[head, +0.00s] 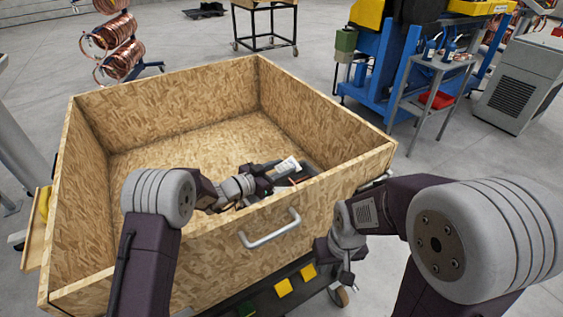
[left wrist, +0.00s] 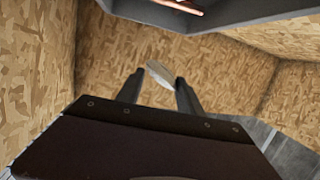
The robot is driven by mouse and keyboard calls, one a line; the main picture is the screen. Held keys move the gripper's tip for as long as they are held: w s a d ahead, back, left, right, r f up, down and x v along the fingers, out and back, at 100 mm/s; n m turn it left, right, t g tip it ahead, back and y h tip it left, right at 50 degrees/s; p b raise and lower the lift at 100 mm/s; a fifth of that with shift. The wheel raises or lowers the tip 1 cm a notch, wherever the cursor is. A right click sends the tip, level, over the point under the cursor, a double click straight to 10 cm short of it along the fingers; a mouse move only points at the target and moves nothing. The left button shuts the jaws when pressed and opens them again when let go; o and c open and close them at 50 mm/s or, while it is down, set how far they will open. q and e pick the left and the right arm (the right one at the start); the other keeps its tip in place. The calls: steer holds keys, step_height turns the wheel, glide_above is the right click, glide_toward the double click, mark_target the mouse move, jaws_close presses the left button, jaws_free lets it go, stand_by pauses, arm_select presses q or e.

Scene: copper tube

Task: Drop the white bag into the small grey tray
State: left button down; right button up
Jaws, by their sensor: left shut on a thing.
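The white bag (head: 289,165) is in my left gripper (head: 281,170), inside the front right part of the wooden crate. In the left wrist view the bag (left wrist: 160,74) shows as a thin pale shape between the two dark fingers (left wrist: 160,94), which are shut on it. The grey tray (left wrist: 235,24) spans the top of that view, with a copper-coloured piece on it. In the head view the tray (head: 311,170) is mostly hidden by the bag and the crate's front wall. My right gripper (head: 344,280) hangs outside the crate; its fingers are too small to read.
The wooden crate (head: 165,81) has high walls around a mostly clear floor. A metal handle (head: 270,232) sticks out of its front wall. A grey side table (head: 437,72) and a cabinet (head: 512,95) stand beyond it to the right. Copper coils (head: 117,45) stand behind left.

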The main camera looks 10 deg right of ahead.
arm_select(q)
steer(key=shift+f, duration=1.45)
steer(key=c, duration=0.7)
jaws_free()
steer(key=b+v, duration=0.1)
steer(key=v, duration=0.8)
